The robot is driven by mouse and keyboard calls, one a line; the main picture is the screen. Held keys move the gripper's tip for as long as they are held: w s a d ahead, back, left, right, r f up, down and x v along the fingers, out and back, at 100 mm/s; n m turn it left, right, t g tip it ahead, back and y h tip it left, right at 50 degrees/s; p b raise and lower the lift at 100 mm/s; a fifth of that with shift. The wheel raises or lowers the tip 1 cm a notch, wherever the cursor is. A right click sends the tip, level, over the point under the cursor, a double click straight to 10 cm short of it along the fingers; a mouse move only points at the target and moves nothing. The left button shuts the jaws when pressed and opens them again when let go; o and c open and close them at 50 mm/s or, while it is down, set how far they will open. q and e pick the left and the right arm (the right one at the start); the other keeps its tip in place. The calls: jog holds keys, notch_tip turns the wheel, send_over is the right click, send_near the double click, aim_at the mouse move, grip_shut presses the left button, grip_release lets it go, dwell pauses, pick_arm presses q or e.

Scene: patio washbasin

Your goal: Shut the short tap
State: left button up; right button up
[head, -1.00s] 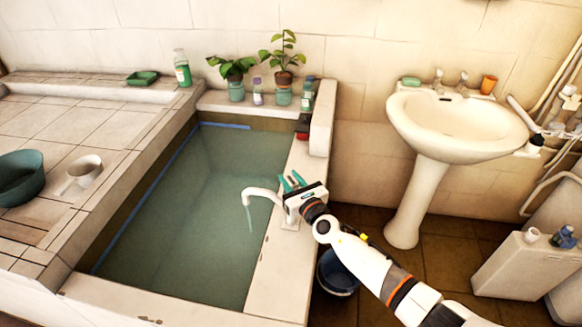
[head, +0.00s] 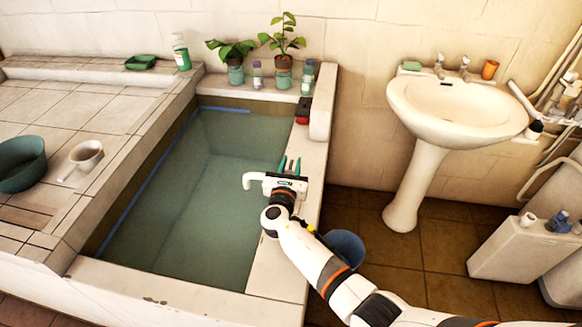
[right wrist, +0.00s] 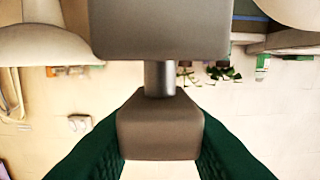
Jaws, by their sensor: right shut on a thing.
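The short tap is white, and its curved spout (head: 252,178) reaches left over the water of the sunken tub (head: 135,280). The tap stands on the tub's right ledge, and my gripper hides most of its body in the head view. No water stream shows below the spout. My right gripper (head: 289,166) is at the tap with its green fingers. In the right wrist view, those fingers are shut on a grey-brown block, the tap's handle (right wrist: 160,125), joined by a short stem to a larger grey block (right wrist: 160,30). My left gripper is not in view.
A white pedestal washbasin (head: 455,120) stands to the right. A dark blue bucket (head: 346,247) is on the floor beside the ledge. Potted plants (head: 284,60) and bottles line the tub's far ledge. A green basin (head: 20,165) and a white dipper (head: 86,155) sit on the left tiles.

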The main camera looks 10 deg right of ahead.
jog(key=shift+w+r+h, duration=0.1)
jog(key=shift+r+h, duration=0.15)
jog(key=shift+h, duration=0.05)
jog(key=o, duration=0.7)
jog(key=shift+o, duration=1.4)
jog(key=shift+f, duration=0.15)
jog(key=shift+s+a+f, duration=0.1)
jog(key=shift+s+a, duration=0.1)
jog(key=shift+s, duration=0.3)
jog(key=v, duration=1.1)
jog(key=shift+s+d+m, duration=0.1)
jog(key=shift+d+m, duration=0.05)
jog(key=shift+m, duration=0.15)
